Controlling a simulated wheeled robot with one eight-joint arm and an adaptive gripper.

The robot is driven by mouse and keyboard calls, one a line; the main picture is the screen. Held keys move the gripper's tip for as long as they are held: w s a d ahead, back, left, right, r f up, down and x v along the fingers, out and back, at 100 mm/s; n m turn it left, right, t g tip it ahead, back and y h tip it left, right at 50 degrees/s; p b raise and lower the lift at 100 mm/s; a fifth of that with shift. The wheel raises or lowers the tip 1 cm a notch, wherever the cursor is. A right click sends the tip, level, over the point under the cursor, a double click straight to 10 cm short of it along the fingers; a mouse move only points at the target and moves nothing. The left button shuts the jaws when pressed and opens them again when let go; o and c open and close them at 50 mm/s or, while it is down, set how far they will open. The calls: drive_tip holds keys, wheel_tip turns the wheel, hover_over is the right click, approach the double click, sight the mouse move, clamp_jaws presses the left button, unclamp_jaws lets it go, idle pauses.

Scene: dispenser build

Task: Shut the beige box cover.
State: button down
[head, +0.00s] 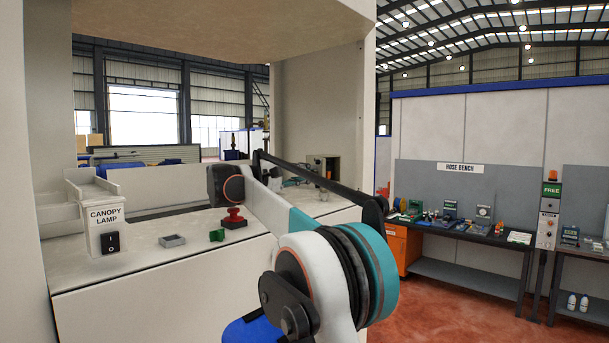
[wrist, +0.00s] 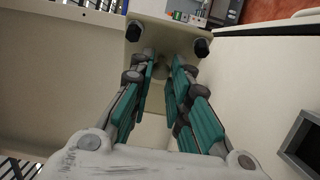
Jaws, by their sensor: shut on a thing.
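In the wrist view, a beige panel (wrist: 160,42), which looks like the beige box cover, lies at the far end of my fingers, with a dark knob near each side. My gripper (wrist: 164,68) has its teal fingers reaching up the picture, and its tips are shut on a part at this panel. The exact contact is hard to make out. In the head view, a small beige box (head: 335,160) stands at the back right of the counter, its front dark and apparently open. My arm crosses in front and hides part of it. My gripper is not clear there.
The pale counter (head: 120,262) holds a grey square tray (head: 173,240), a small green block (head: 217,235), a red button (head: 234,215) and a canopy lamp switch (head: 111,241). A hose bench (head: 465,238) stands at the right.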

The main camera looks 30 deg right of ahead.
sight(321, 175)
drive_tip(key=shift+s+f+t, duration=0.1)
drive_tip(key=shift+s+t, duration=0.05)
drive_tip(key=shift+t, duration=0.15)
drive_tip(key=shift+s+d+f+n+t+b, duration=0.1)
drive_tip(key=shift+s+d+n+t+b, duration=0.25)
drive_tip(key=shift+n+t+b, duration=0.55)
drive_tip(key=t, duration=0.1)
drive_tip(key=s+d+n+t+y+b, duration=0.1)
drive_tip(key=n+t+b, duration=0.1)
drive_tip(key=shift+s+d+t+y, duration=0.15)
drive_tip(key=shift+s+t+y, duration=0.1)
drive_tip(key=shift+t+y, duration=0.15)
drive_tip(key=n+t+y, duration=0.1)
drive_tip(key=t, duration=0.1)
drive_tip(key=s+d+n+t+y+b, duration=0.1)
drive_tip(key=n, duration=0.1)
drive_tip(key=shift+d+t, duration=0.3)
drive_tip(key=shift+t, duration=0.1)
drive_tip(key=w+d+n+t+y+p, duration=0.1)
drive_tip(key=d+n+t+y, duration=0.4)
drive_tip(key=n+y, duration=0.9)
drive_tip(key=shift+w+d+r+y, duration=0.3)
drive_tip(key=shift+d+y, duration=1.35)
drive_tip(key=shift+y, duration=1.55)
drive_tip(key=shift+w+p, duration=0.1)
drive_tip(key=shift+p, duration=0.2)
